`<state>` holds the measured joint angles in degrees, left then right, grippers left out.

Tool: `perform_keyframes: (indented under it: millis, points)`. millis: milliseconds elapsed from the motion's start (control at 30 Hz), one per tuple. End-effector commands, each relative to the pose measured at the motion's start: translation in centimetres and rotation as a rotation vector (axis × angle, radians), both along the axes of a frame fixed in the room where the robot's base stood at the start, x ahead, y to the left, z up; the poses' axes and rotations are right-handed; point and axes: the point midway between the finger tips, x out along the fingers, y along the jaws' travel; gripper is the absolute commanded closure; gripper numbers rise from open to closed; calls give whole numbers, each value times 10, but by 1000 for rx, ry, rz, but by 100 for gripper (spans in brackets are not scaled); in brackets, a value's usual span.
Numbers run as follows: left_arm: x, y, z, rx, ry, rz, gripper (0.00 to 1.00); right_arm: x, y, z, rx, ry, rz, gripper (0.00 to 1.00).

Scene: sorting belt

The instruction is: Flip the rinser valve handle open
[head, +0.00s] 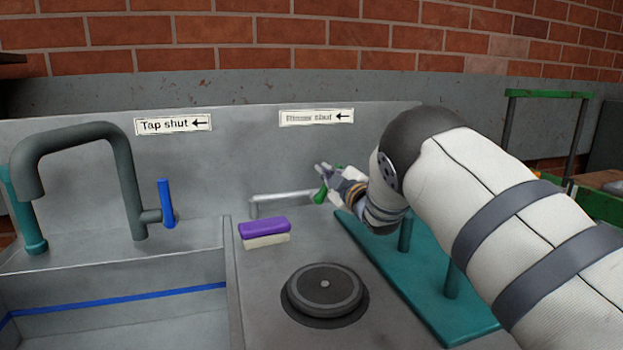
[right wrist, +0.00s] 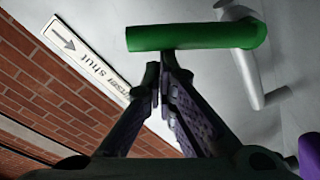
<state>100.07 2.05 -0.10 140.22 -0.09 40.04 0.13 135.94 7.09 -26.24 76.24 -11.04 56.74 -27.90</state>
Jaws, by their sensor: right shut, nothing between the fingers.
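The rinser valve handle is a green bar (right wrist: 195,37) across the top of the right wrist view. In the head view a small green part of it (head: 320,194) shows beside my right gripper. The handle joins a grey metal pipe (right wrist: 250,75), which also shows in the head view (head: 280,198) low along the back panel. My right gripper (head: 322,171) is shut and empty. In the right wrist view its fingertips (right wrist: 164,72) are just below the green bar; I cannot tell if they touch it. My left gripper is not in view.
A "Rinser shut" label (head: 317,117) with a left arrow is on the back panel. A tap with a blue handle (head: 166,203) stands at the left by the sink. A purple sponge (head: 264,228), a round black disc (head: 325,290) and a teal rack (head: 420,285) are on the counter.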

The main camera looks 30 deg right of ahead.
Motion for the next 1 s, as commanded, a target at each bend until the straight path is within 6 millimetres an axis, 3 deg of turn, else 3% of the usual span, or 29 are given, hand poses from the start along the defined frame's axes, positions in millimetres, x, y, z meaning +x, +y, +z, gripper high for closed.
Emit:
perform_keyframes:
  millis: [400, 1000]
  points:
    - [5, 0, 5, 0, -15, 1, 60, -5, -20, -6, 251, -61, -2, 100]
    - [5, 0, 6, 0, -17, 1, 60, -7, -25, -10, 328, -77, -1, 100]
